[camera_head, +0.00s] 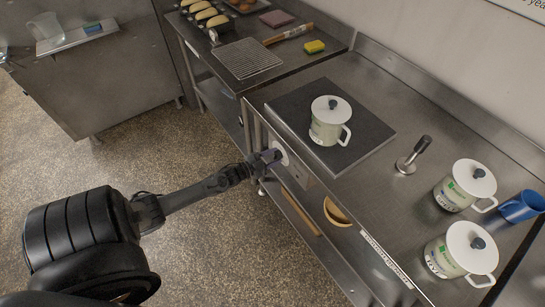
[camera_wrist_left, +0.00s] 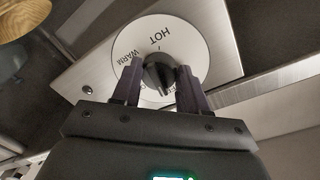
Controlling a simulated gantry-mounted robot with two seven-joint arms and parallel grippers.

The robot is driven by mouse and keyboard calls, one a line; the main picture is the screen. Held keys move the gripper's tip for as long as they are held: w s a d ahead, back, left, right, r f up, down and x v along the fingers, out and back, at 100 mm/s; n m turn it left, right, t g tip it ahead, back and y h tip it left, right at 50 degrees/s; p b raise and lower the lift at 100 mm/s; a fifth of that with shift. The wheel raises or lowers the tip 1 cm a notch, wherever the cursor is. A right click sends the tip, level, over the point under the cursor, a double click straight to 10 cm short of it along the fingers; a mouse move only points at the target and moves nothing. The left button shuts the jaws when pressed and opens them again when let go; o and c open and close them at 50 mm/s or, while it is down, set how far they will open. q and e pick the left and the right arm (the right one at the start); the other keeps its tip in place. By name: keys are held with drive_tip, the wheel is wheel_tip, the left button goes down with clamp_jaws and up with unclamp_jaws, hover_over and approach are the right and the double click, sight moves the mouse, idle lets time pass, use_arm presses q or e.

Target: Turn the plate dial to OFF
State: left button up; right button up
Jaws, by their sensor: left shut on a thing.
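The plate dial (camera_wrist_left: 130,48) is a white disc on a metal panel, with a black knob (camera_wrist_left: 159,72) in its middle. HOT reads at the top of the disc and WARM at its left; lettering at the lower right is partly hidden. The knob's narrow end points up, near HOT. My left gripper (camera_wrist_left: 160,82) is shut on the knob, one purple finger on each side. In the head view, my left gripper (camera_head: 270,157) meets the dial (camera_head: 282,153) on the counter's front. My right gripper is not in view.
A dark hot plate (camera_head: 365,147) on the steel counter bears a white lidded pot (camera_head: 328,122). Two similar pots (camera_head: 463,186) (camera_head: 459,250), a blue mug (camera_head: 522,206) and a metal tamper-like tool (camera_head: 412,157) stand to the right. A wooden bowl (camera_head: 337,213) sits on the shelf below.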

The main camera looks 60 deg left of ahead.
use_arm(q)
drive_tip(key=shift+n, duration=0.7)
drive_tip(key=o, duration=1.1)
drive_tip(key=shift+c, duration=0.2)
drive_tip(key=s+p, duration=0.1)
drive_tip(key=s, duration=0.9)
drive_tip(key=shift+s+r, duration=0.2)
drive_tip(key=shift+s, duration=0.2)
drive_tip(key=shift+d, duration=0.15)
